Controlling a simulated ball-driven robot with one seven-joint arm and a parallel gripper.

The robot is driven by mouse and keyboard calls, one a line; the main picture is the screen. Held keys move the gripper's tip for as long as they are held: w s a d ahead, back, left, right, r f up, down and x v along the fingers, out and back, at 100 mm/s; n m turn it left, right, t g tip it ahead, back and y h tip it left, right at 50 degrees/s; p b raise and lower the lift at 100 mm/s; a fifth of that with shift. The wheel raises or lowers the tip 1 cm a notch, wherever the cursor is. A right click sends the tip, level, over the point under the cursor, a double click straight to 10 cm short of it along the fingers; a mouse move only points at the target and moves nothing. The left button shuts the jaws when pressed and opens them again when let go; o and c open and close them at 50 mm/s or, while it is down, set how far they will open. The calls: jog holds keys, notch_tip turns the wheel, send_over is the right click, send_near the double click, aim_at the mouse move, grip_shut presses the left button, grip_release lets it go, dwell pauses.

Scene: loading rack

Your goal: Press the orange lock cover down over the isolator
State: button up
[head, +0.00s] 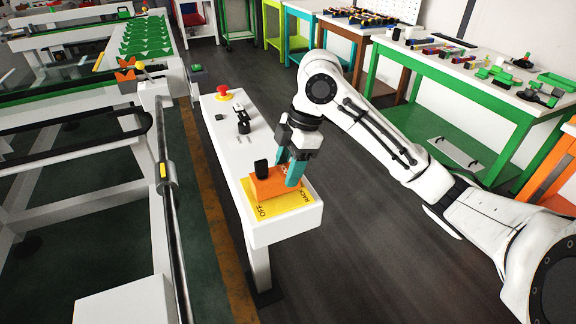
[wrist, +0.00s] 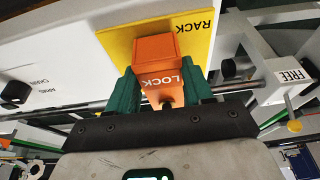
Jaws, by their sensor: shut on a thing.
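The orange lock cover (head: 268,185) is at the yellow plate (head: 298,199) on the near end of the white bench. Its face reads "LOCK" in the wrist view (wrist: 157,58). My gripper (head: 284,177) is shut on the cover, with a teal finger on each side of it; the fingers also show in the wrist view (wrist: 160,88). A black upright block (head: 261,167) shows at the cover's left, perhaps part of the isolator. The rest of the isolator is hidden, and I cannot tell whether the cover is fully seated.
The white bench (head: 225,130) also carries a red button (head: 223,91) on a yellow base and a black fitting (head: 243,123). A rail and roller frame stand to the left. A green table (head: 480,85) with loose parts stands at the right. Dark floor lies between.

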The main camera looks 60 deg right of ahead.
jog(key=shift+f, duration=0.2)
dwell(0.6)
jog(key=o, duration=1.3)
jog(key=shift+c, duration=0.2)
jog(key=shift+r, duration=0.1)
jog(key=v, duration=1)
jog(key=shift+r, duration=0.3)
jog(key=shift+d, duration=0.15)
